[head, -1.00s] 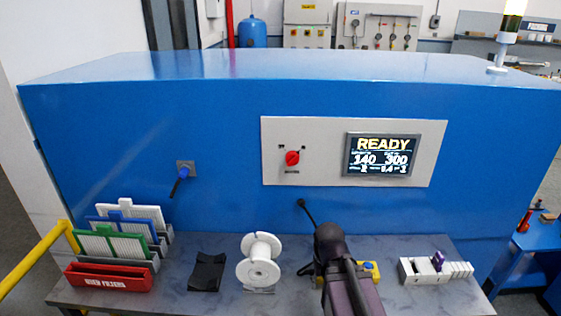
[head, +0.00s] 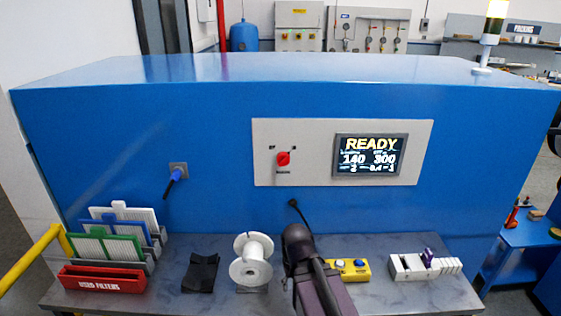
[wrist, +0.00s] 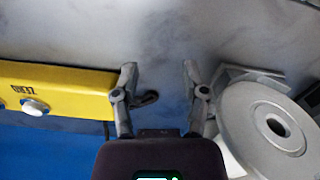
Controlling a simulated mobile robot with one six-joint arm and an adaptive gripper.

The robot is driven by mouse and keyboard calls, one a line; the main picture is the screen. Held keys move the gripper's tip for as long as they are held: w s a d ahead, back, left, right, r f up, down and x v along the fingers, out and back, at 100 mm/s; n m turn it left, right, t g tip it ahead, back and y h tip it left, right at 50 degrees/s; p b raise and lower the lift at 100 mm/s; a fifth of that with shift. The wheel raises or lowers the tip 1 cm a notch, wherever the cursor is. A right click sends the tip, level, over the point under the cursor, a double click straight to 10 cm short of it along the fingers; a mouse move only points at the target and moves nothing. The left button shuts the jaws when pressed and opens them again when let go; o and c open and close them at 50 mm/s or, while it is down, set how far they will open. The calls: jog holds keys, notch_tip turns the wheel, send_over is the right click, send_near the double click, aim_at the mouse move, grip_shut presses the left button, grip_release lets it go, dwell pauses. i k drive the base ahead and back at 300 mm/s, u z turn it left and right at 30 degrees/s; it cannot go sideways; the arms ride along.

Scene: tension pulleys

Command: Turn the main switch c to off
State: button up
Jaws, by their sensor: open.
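A red rotary switch (head: 283,158) sits on the left part of the light grey panel (head: 310,178) on the blue machine front. Its small labels are too blurred to read, and I cannot tell which way its handle points. No letter c is legible. My gripper (wrist: 160,72) is open and empty in the wrist view, with the grey bench top behind its fingers. In the head view my arm hides the gripper, low over the bench and below the panel.
A lit READY screen (head: 369,155) is beside the switch. A white spool (head: 252,272) and a yellow button box (head: 349,270) flank my arm. A black cable (head: 296,207) hangs from the machine. A filter rack (head: 105,280) stands at left, a white slotted block (head: 408,270) at right.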

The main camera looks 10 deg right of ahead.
aim_at(283, 158)
jog(key=u, duration=0.05)
jog(key=k, duration=1.8)
jog(key=z, duration=0.35)
jog(key=i, duration=1.65)
jog(key=z, duration=0.05)
